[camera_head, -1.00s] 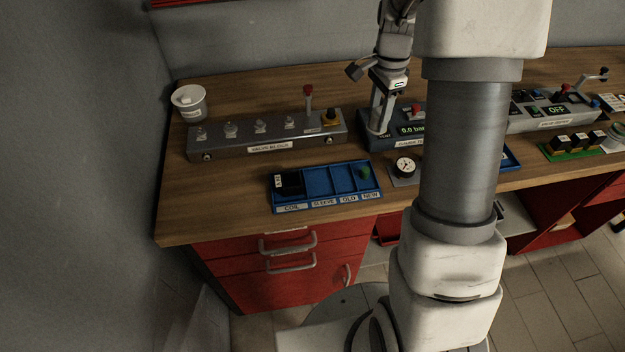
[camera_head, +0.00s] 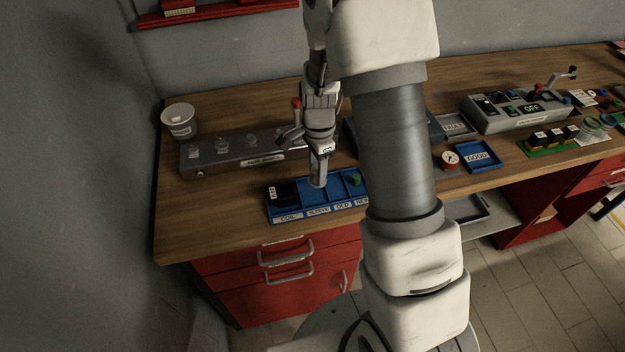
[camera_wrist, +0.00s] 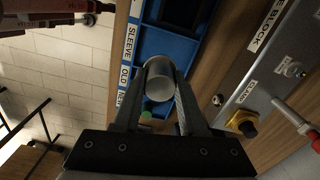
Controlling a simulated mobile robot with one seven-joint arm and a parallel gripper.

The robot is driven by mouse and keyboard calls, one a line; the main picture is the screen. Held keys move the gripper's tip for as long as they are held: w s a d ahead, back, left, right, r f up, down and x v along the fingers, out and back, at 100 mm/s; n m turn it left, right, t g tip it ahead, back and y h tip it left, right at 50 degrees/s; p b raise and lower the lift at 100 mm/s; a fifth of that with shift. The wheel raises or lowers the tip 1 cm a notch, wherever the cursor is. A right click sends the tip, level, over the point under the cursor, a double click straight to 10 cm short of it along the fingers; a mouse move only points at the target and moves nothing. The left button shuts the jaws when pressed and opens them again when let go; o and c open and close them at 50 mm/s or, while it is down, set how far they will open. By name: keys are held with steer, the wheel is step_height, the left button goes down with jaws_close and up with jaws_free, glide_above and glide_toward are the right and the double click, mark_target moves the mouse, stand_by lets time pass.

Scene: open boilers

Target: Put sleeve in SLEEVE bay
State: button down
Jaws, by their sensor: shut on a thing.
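My gripper (camera_head: 318,178) is shut on the sleeve, a pale grey hollow cylinder (camera_wrist: 160,80) held between the fingertips in the wrist view. In the head view the sleeve's lower end (camera_head: 318,184) is over the blue tray (camera_head: 333,197), around the back of the SLEEVE and OLD bays. Whether it touches the tray floor I cannot tell. The SLEEVE label (camera_head: 319,211) is second from left, between COIL and OLD. A black coil (camera_head: 282,193) lies in the COIL bay. A green-topped part (camera_head: 355,180) is in the NEW bay.
The grey valve block (camera_head: 225,155) with a red lever stands behind the tray. A white cup (camera_head: 180,121) is at the back left. A round gauge (camera_head: 449,160) and the blue GOOD tray (camera_head: 478,157) are to the right. Bare wood lies left of the tray.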

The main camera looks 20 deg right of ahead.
mark_target(313, 192)
steer(key=shift+w+a+f, duration=0.25)
steer(key=shift+a+f, duration=0.2)
steer(key=shift+a, duration=0.1)
steer(key=shift+f, duration=1.9)
steer(key=shift+f, duration=0.15)
steer(key=shift+f, duration=0.15)
steer(key=shift+c, duration=2.3)
jaws_free()
steer(key=shift+r, duration=0.2)
